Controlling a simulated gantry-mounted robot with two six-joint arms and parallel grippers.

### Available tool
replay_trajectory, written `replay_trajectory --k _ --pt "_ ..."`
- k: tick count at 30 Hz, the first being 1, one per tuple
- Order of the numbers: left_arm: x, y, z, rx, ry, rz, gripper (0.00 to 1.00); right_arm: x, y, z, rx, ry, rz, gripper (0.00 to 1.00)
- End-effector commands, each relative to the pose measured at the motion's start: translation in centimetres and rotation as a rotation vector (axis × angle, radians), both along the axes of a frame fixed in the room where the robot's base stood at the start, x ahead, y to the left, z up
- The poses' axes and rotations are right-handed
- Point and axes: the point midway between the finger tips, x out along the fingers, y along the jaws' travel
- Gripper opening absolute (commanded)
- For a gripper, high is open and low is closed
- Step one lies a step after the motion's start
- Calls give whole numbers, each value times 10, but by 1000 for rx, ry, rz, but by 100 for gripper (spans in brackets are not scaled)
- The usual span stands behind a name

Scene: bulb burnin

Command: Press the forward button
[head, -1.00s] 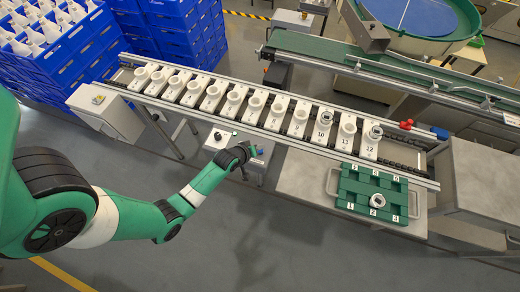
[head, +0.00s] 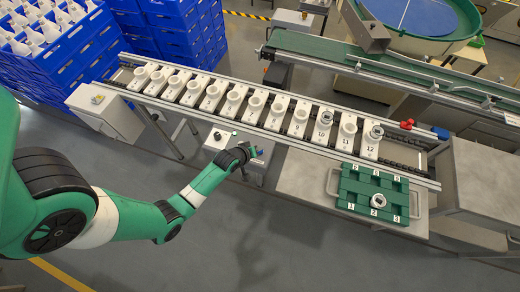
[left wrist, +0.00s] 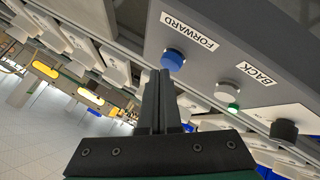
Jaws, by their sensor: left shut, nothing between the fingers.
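The control box (left wrist: 205,25) carries a FORWARD label (left wrist: 188,31) with a blue button (left wrist: 173,59) beside it. My right gripper is not in view.
A conveyor (head: 225,121) carries a row of numbered white holders, some with metal-topped parts. A green tray (head: 347,187) with numbered places stands at the right front. A black knob (left wrist: 284,130) is further along the box. Blue crates (head: 175,30) stand at the back left.

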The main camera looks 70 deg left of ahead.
Motion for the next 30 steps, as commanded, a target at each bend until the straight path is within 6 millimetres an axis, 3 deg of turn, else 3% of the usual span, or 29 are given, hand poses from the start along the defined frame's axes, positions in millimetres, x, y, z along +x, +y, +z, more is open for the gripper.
replay_trajectory --k 30 --pt "0 0 -10 0 0 0 0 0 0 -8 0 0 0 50"
